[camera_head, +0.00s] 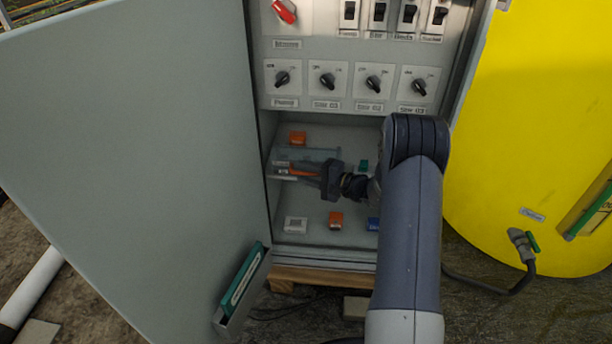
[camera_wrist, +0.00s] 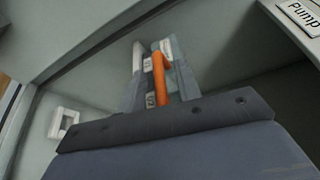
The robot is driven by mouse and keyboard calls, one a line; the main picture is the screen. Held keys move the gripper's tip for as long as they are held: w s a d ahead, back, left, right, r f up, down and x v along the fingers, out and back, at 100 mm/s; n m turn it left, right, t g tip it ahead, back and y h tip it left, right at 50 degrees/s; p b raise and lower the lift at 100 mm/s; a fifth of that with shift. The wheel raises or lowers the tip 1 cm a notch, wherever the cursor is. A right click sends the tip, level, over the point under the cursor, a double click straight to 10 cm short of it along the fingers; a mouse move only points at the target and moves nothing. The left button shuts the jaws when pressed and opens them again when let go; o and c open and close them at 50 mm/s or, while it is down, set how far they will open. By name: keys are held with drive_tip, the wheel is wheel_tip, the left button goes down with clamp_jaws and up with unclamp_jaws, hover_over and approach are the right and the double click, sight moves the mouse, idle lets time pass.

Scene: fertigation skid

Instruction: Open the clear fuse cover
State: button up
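The clear fuse cover (camera_head: 308,155) is a pale, see-through bluish panel in the lower compartment of the open cabinet. In the wrist view, a translucent piece (camera_wrist: 184,82) that looks like it stands beside an orange part (camera_wrist: 160,78), just beyond my gripper's dark body. My gripper (camera_head: 302,174) reaches in from the right, just below the cover. An orange part also shows at its tip in the head view.
The cabinet door (camera_head: 130,140) stands open at left, with a green-edged holder (camera_head: 240,283) low on it. Rotary knobs (camera_head: 328,80) and black switches (camera_head: 380,14) sit above. Small modules, including an orange one (camera_head: 336,220) and a white one (camera_head: 295,225), lie below. A yellow tank (camera_head: 530,110) stands right.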

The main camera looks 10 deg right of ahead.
drive_tip(key=shift+w+a, duration=0.1)
drive_tip(key=shift+a, duration=0.1)
clamp_jaws()
idle(0.6)
